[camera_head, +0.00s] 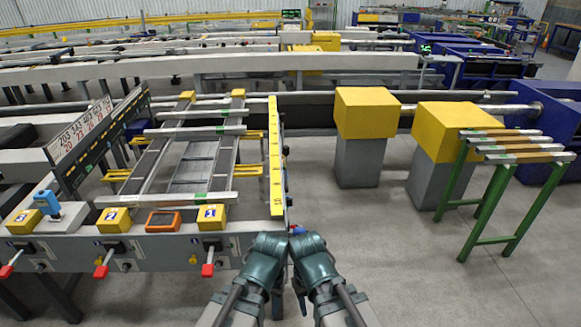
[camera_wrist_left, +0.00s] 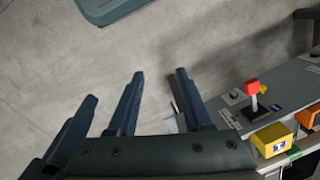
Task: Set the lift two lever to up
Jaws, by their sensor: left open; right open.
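Short levers with red tips stick out of the grey console front (camera_head: 150,250). The right lever (camera_head: 208,268) hangs down in front of a yellow box (camera_head: 211,216) with a blue-and-white label. Other levers show at the middle (camera_head: 101,270) and far left (camera_head: 8,270). The labels are too small to read surely. A red-tipped lever (camera_wrist_left: 252,89) also shows in the left wrist view, beside a yellow box (camera_wrist_left: 272,140). My left gripper (camera_head: 268,243) is open and empty, right of the console and apart from the levers. My right gripper (camera_head: 308,242) is open close beside it.
An orange-framed display (camera_head: 163,221) and a blue handheld device (camera_head: 47,203) stand on the console. A yellow rail (camera_head: 274,160) runs along the runout table's right side. Yellow-topped pedestals (camera_head: 366,112) and a green trestle (camera_head: 485,210) stand right. Open floor lies between.

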